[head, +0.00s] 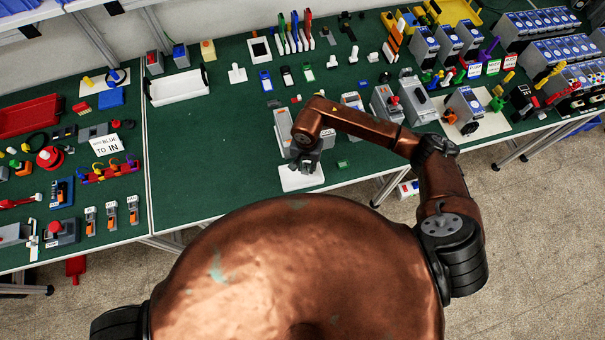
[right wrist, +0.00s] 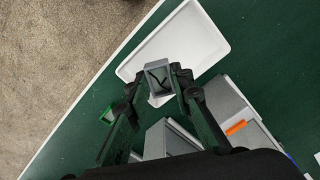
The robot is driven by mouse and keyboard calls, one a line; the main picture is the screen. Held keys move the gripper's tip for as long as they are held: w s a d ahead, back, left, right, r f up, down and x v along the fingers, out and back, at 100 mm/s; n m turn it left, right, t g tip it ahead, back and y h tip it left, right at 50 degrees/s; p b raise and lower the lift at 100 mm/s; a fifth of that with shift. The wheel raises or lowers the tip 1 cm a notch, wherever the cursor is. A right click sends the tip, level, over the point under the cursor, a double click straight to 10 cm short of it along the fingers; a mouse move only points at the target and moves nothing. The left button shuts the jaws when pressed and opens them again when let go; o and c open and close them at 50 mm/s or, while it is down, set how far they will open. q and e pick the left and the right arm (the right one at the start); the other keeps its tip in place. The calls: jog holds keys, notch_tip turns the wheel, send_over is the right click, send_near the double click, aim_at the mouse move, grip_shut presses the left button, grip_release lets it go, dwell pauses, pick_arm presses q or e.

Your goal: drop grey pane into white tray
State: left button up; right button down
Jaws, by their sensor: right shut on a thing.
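My right gripper (head: 308,160) is above the near edge of the green table, over a white tray (head: 293,182). In the right wrist view, its fingers (right wrist: 160,82) are shut on a small grey square pane (right wrist: 157,70), which looks like a frame with a dark inside. The pane is in front of the shallow, rimmed white tray (right wrist: 205,40), overlapping its lower side in the picture. It appears held above the tray; the exact height cannot be told. In the head view the pane is hidden or too small to make out. My left gripper is not in view.
Grey housings (right wrist: 228,103) stand right beside the tray, one with an orange part. A small green piece (head: 342,164) lies to its right. Another white tray (head: 180,88) stands farther back left. The table between them is largely clear.

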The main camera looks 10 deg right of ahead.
notch_tip(320, 180, down, 4)
jog(key=shift+r+b, duration=0.1)
jog(key=shift+b, duration=0.35)
jog(key=shift+f, duration=0.25)
jog(key=c, duration=1.6)
grip_release()
jog(key=shift+r, duration=0.1)
jog(key=shift+r, duration=0.2)
notch_tip(320, 180, up, 12)
jog(key=shift+f, duration=0.25)
